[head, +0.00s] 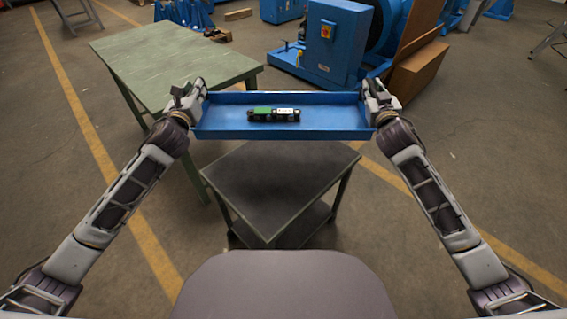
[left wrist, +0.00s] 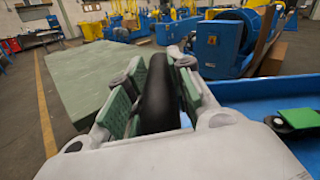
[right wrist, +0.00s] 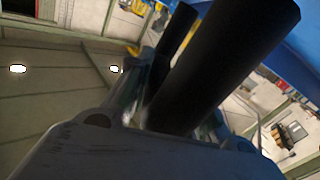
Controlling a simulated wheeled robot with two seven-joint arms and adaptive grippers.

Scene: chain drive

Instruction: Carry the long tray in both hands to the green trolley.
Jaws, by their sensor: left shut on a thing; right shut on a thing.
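The long blue tray (head: 330,124) is held up level between my two grippers, above and beyond a dark-topped trolley. It shows at the right edge in the left wrist view (left wrist: 255,100). A small green, black and white part (head: 273,114) lies in it. My left gripper (head: 188,94) is shut on the black handle (left wrist: 158,95) at the tray's left end. My right gripper (head: 377,94) is shut on the black handle (right wrist: 225,65) at the right end. A green-topped table or trolley (head: 165,62) stands at the back left, beyond my left gripper; its lower part is partly hidden.
The dark-topped trolley (head: 275,185) with a lower shelf stands directly in front of me. A blue machine (head: 330,45) with a red-and-yellow switch and a brown panel (head: 418,70) stand behind the tray. Open floor with yellow lines lies on both sides.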

